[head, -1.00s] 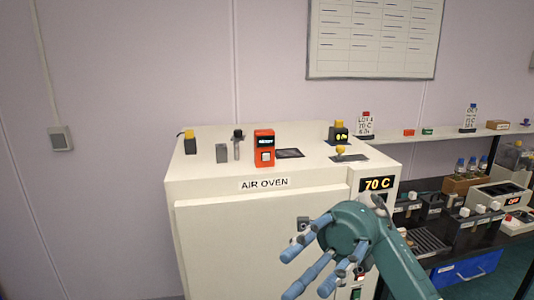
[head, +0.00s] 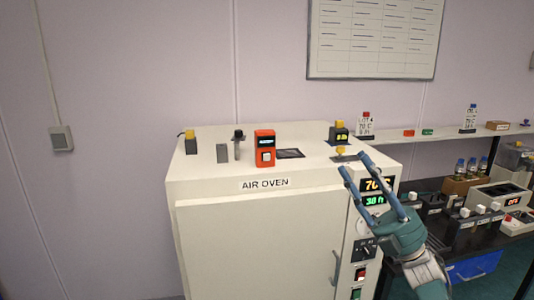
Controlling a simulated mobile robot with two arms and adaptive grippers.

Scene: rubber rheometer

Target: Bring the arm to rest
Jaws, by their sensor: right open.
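My right gripper (head: 350,163) is open and empty. Its teal arm comes in from the lower right, and its blue-grey fingers point up and left. They are in front of the right part of the white air oven (head: 255,225), near its top front edge, and partly cover the amber 70 C display (head: 372,184). I cannot tell whether a finger touches the oven. The oven door is shut. My left gripper is not in view.
A dark bench with racks and bottles (head: 472,166) is at right. A blue drawer (head: 475,267) sits below it.

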